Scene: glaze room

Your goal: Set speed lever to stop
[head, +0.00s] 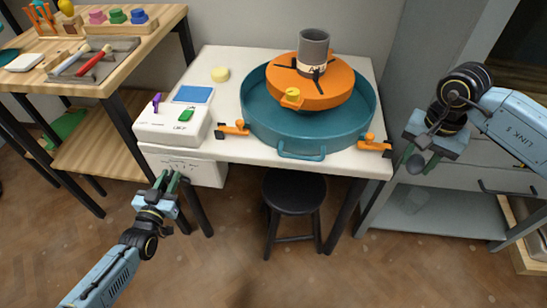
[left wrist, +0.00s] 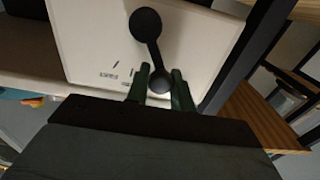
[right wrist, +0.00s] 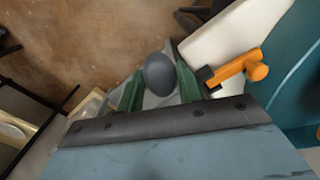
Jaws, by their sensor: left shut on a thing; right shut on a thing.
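The speed lever (left wrist: 152,45) is a black arm with a round hub at its top and a ball knob (left wrist: 160,80) at its lower end, on the front of a white box (head: 205,170) under the table. My left gripper (left wrist: 160,84) is shut on the knob, one green finger on each side; in the head view it (head: 168,182) hides the lever. My right gripper (head: 420,162) is shut on a dark grey ball-shaped thing (right wrist: 158,74), in front of the table's right corner. What the ball belongs to is unclear.
The table (head: 225,115) carries a teal basin (head: 300,140) with an orange wheel and grey cylinder, plus a white control box (head: 172,125). Orange clamps (head: 236,128) flank the basin. A black stool (head: 293,190) stands below. A wooden bench (head: 120,60) is at left.

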